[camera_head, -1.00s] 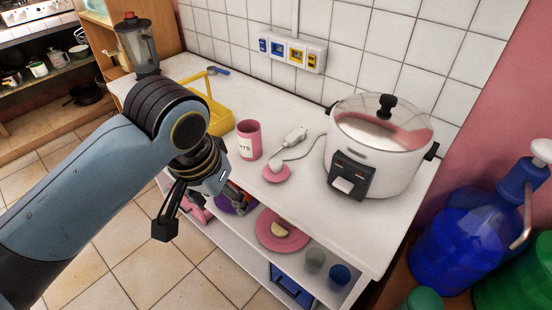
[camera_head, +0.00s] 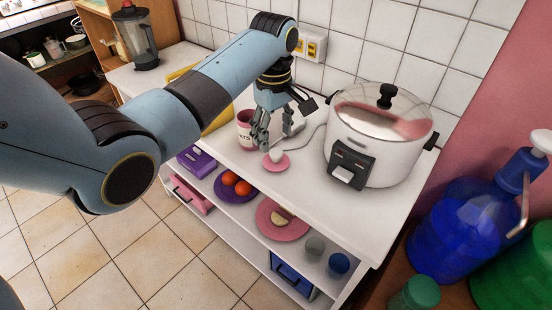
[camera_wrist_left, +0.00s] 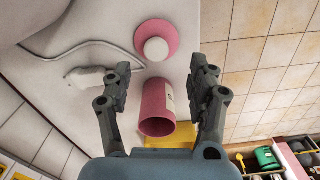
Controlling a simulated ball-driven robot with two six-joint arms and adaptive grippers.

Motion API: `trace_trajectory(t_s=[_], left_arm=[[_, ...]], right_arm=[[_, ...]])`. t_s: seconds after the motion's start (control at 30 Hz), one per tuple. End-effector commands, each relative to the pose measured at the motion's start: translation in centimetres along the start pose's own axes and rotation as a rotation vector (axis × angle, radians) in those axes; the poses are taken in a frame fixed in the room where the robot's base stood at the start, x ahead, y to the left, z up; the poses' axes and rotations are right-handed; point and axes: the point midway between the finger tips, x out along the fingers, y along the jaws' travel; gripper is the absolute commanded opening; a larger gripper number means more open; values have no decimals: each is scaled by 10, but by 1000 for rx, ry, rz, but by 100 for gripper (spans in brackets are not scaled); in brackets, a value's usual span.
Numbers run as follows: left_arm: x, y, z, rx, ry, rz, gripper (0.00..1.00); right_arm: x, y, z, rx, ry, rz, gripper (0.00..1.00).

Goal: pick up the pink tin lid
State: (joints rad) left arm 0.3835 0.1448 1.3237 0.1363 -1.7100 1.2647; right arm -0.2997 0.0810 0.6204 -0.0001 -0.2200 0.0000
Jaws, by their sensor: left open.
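The pink tin lid (camera_head: 275,169) is a small pink disc with a round white knob, lying on the white counter. In the left wrist view the lid (camera_wrist_left: 172,33) is beyond my fingertips. My left gripper (camera_head: 273,146) is open and empty, pointing down over the counter just behind the lid, apart from it. In the left wrist view my left gripper (camera_wrist_left: 160,68) has its fingers spread wide. The pink tin (camera_head: 245,133) stands upright and open beside the fingers, partly hidden by them. My right gripper is not in view.
A white rice cooker (camera_head: 375,140) stands right of the lid. A white corded device (camera_wrist_left: 85,78) lies close to the fingers. A yellow basket (camera_head: 217,118) is partly behind my arm. The shelf below holds a pink plate (camera_head: 290,233) and cups. The counter's front right is clear.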

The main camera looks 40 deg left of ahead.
Motion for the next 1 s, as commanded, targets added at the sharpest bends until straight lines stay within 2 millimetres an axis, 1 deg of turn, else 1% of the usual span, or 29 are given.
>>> trace_trajectory(t_s=[0.03,0.23,0.4,0.5,0.6,0.77,0.87,1.0], left_arm=[[6,0,0,1,-1,-2,59],[23,1,1,2,0,-1,59],[51,4,3,3,-1,-2,59],[62,4,2,3,0,-1,59],[66,4,2,3,1,1,59],[66,4,2,3,1,2,59],[66,4,2,4,1,2,49],[66,4,2,4,1,1,30]], right_arm=[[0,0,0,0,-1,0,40],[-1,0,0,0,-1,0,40],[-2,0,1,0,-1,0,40],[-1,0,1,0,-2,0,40],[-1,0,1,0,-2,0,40],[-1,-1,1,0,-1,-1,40],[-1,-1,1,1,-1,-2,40],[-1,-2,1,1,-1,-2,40]])
